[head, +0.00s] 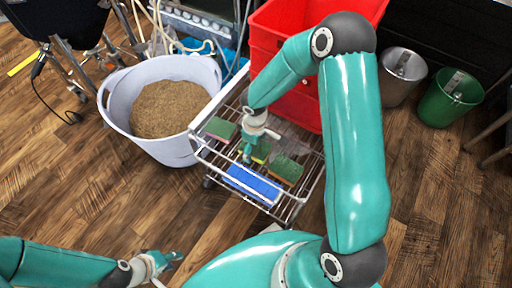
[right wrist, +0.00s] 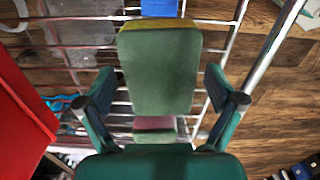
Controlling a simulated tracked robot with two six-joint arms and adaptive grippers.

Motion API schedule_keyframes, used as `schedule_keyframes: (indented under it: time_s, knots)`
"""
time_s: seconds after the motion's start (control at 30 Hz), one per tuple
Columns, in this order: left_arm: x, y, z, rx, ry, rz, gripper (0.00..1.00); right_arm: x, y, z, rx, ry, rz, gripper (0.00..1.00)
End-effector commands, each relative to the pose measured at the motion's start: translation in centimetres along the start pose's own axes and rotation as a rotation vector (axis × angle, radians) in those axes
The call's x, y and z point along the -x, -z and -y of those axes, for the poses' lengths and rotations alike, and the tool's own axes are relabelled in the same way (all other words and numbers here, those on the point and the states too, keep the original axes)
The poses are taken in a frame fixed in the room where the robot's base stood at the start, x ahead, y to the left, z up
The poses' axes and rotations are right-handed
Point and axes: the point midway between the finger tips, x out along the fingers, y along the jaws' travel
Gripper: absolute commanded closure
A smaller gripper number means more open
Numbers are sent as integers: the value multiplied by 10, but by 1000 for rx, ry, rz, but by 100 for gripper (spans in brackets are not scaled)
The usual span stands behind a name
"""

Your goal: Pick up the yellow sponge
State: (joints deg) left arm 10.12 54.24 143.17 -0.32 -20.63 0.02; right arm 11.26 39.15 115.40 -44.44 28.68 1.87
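The yellow sponge (right wrist: 160,65) has a green top face and a yellow edge. It lies between my right gripper's fingers in the right wrist view. In the head view its yellow-green part (head: 263,153) shows beside the gripper on the wire rack (head: 233,100). My right gripper (head: 247,156) points down over the rack; its two fingers (right wrist: 160,103) are spread apart with a gap on either side of the sponge. Contact is not visible. My left gripper (head: 172,260) is low at the left, away from the rack; its finger opening is unclear.
A blue sponge (head: 253,184), a green-topped brownish sponge (head: 288,169) and a green-and-red sponge (head: 220,129) lie nearby on the rack. Red crates (head: 283,88) stand behind it. A white tub (head: 189,147) of grain is left. Metal (head: 401,80) and green (head: 446,102) buckets stand right.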

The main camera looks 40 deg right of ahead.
Motion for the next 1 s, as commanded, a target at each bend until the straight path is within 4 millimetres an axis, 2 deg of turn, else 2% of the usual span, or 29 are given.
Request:
schedule_keyframes:
  time_s: [0.03, 0.17, 0.2, 0.67, 0.87, 1.0]
  knots:
    - [0, 0, 0, 0, 0, 0, 67, 0, 0, 0, 0, 0, 0, 21]
    - [0, 0, 0, 0, 0, 0, 67, 0, 0, 0, 0, 0, 0, 43]
    - [0, 0, 0, 0, 0, 0, 67, 0, 0, 0, 0, 0, 0, 45]
    - [2, 0, -1, 0, 0, 0, 67, 5, 0, 0, -1, -1, 0, 45]
    - [8, 0, -3, 0, 0, 0, 67, 22, 0, -1, -2, -2, -1, 45]
    - [15, 0, -5, 0, 0, 0, 67, 45, 0, -1, -1, -3, -2, 45]
